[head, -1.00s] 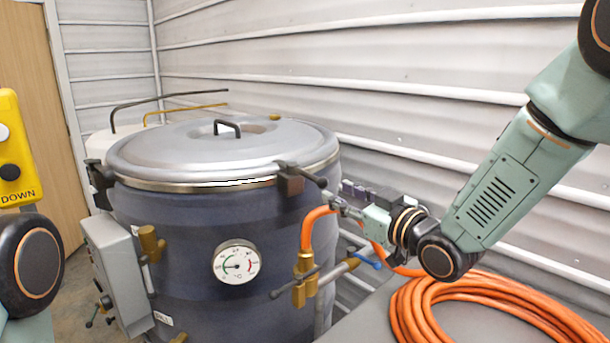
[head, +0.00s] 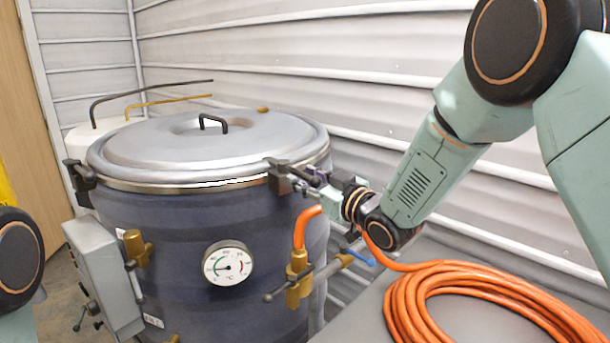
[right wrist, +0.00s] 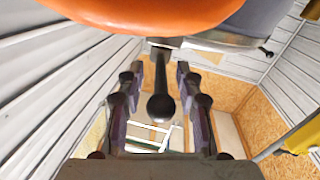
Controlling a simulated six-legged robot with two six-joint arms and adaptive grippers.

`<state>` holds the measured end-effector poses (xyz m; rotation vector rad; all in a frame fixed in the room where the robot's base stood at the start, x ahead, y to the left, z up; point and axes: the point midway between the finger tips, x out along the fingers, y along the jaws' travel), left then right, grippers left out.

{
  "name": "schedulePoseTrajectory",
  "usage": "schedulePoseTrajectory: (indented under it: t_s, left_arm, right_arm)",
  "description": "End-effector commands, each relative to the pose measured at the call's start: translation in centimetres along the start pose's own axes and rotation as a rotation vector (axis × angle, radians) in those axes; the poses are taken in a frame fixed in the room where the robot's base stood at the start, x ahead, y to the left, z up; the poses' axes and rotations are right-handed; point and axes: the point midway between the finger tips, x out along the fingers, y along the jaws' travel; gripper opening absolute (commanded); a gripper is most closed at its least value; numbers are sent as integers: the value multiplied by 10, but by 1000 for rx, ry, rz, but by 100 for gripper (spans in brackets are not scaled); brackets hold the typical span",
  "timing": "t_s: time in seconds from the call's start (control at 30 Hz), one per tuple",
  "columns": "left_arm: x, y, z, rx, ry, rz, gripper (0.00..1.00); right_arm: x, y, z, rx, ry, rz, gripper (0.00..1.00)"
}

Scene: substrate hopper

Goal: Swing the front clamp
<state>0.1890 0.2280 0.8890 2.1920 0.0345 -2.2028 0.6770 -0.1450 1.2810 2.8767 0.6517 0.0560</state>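The front clamp (head: 278,182) is a dark block on the steel rim of the big blue vessel (head: 185,235), with a handle pointing right. My right gripper (head: 312,184) is at that handle, coming from the right. In the right wrist view, the black ball end of the clamp handle (right wrist: 161,107) lies between the two fingers of my right gripper (right wrist: 160,95). The fingers are apart, with a gap visible on both sides of the ball. My left gripper is out of view; only a joint of my left arm shows at the lower left.
The domed lid (head: 205,142) lies on the vessel. Another clamp (head: 78,176) is on its left rim. A brass valve (head: 299,280) with an orange hose (head: 304,224) is just below my right gripper. Coiled hose (head: 400,310) lies on a grey surface. A corrugated wall stands behind.

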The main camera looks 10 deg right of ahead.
Motion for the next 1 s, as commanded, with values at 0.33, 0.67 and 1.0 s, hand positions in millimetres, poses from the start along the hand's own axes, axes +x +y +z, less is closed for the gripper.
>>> schedulePoseTrajectory:
  t_s: [0.33, 0.67, 1.0]
  left_arm:
    - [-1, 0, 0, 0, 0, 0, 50]
    - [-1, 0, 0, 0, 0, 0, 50]
    - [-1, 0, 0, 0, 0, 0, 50]
  right_arm:
    - [7, 0, 0, 0, 1, -1, 36]
    - [7, -1, 0, 0, -1, -1, 8]
    - [6, -1, 2, 1, -3, -2, 0]
